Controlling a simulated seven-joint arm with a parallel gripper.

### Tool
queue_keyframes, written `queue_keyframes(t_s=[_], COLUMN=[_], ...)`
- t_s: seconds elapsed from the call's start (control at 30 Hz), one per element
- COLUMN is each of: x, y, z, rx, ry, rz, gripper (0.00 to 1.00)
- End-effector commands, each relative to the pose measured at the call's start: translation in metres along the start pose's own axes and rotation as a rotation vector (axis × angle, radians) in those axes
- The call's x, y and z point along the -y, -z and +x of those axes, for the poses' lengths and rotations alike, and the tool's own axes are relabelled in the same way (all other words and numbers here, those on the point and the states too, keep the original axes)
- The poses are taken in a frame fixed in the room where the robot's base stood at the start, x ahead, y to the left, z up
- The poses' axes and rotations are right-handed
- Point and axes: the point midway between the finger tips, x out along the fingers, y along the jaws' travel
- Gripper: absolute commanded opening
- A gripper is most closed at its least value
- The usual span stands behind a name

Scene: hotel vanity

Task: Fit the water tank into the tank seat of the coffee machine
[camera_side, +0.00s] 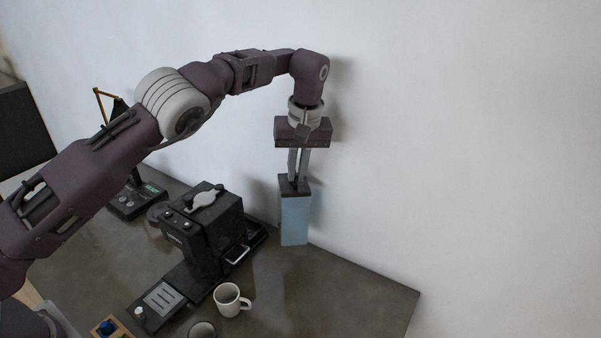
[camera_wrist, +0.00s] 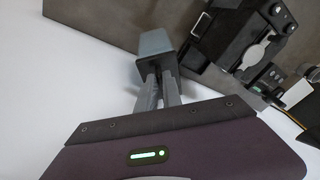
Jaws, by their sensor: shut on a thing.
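The water tank (camera_side: 295,218) is a tall light-blue box with a dark top, upright to the right of the coffee machine and near the wall. My gripper (camera_side: 298,180) is shut on the tank's dark top from above. In the wrist view my gripper (camera_wrist: 158,80) holds the tank (camera_wrist: 154,42). I cannot tell whether the tank's bottom touches the counter. The coffee machine (camera_side: 203,231) is black, with a grey lever on top, and also shows in the wrist view (camera_wrist: 235,35). A dark low ledge (camera_side: 253,240) beside its right side looks like the tank seat; the tank stands apart from it.
A white mug (camera_side: 228,299) and a second mug (camera_side: 202,330) stand in front of the machine. A wooden tray (camera_side: 112,328) is at the lower left. A black device (camera_side: 136,200) stands behind. The counter's right part (camera_side: 345,290) is clear.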

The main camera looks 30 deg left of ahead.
Motion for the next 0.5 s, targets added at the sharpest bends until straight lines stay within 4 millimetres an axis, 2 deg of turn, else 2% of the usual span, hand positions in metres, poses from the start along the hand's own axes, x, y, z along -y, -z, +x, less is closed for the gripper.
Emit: queue_keyframes(t_s=[0.27,0.5], x=[0.025,0.06], y=[0.029,0.062], z=[0.009,0.019], rx=[-0.004,-0.01], ry=[0.022,0.052], rz=[-0.2,-0.425], gripper=[0.0,0.0])
